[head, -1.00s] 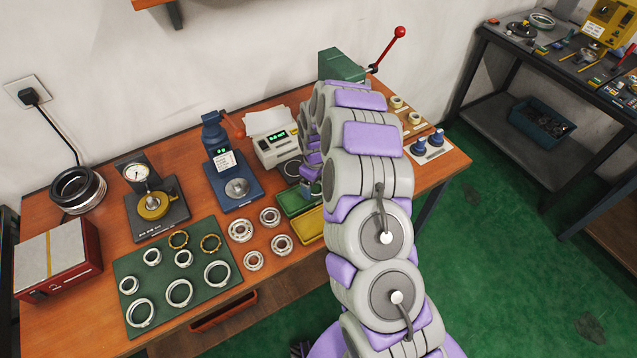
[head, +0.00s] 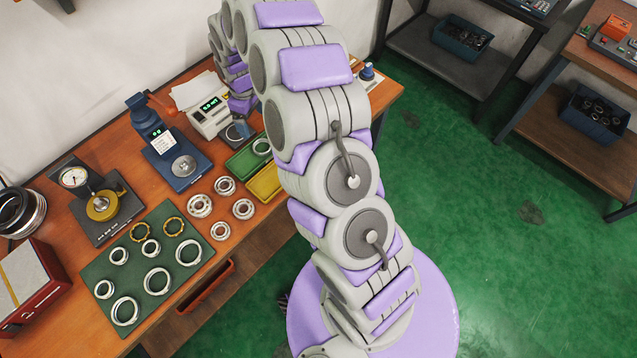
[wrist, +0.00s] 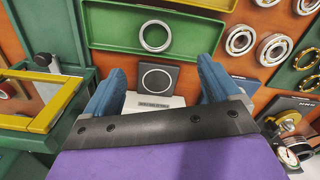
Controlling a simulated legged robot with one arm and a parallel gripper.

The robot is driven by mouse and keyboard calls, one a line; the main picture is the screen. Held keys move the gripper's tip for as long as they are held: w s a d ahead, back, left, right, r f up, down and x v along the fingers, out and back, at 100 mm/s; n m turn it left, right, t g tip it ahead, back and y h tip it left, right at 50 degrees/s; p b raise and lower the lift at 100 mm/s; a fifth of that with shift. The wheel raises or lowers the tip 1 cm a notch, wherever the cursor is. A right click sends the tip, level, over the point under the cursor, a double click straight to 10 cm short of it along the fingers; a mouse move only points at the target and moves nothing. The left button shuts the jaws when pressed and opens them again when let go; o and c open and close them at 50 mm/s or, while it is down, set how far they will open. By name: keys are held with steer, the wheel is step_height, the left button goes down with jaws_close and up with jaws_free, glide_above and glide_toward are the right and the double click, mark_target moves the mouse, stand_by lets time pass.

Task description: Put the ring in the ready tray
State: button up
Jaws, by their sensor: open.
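A silver ring (wrist: 155,36) lies flat in a green tray (wrist: 208,32) in the wrist view. In the head view, the same ring (head: 262,147) is in the green tray (head: 236,165), partly behind my arm. A yellow tray (head: 262,186) sits beside the green one; no label shows on either, so I cannot tell which is the ready tray. My gripper (wrist: 160,66) is open, its blue fingers apart and empty. It is over the dark square plate (wrist: 172,68) of the display device, beside the green tray.
Several bearings (head: 200,206) stand left of the trays. A green mat (head: 92,272) holds several rings. A blue device (head: 172,180), a dial gauge stand (head: 125,215) and the display device (head: 197,120) crowd the back. Green floor (head: 500,260) is free at right.

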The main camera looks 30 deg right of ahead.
steer(key=s+r+m, duration=0.2)
steer(key=s+r, duration=1.3)
steer(key=s, duration=0.2)
steer(key=s+r+m+g, duration=0.1)
steer(key=s+r+m, duration=0.1)
steer(key=s, duration=1)
steer(key=s+d+r+m, duration=0.1)
steer(key=s+r+m, duration=0.1)
steer(key=s, duration=1)
steer(key=shift+s+r+m+g, duration=0.25)
steer(key=shift+s+m+g, duration=0.15)
steer(key=shift+m, duration=0.3)
steer(key=shift+d, duration=0.1)
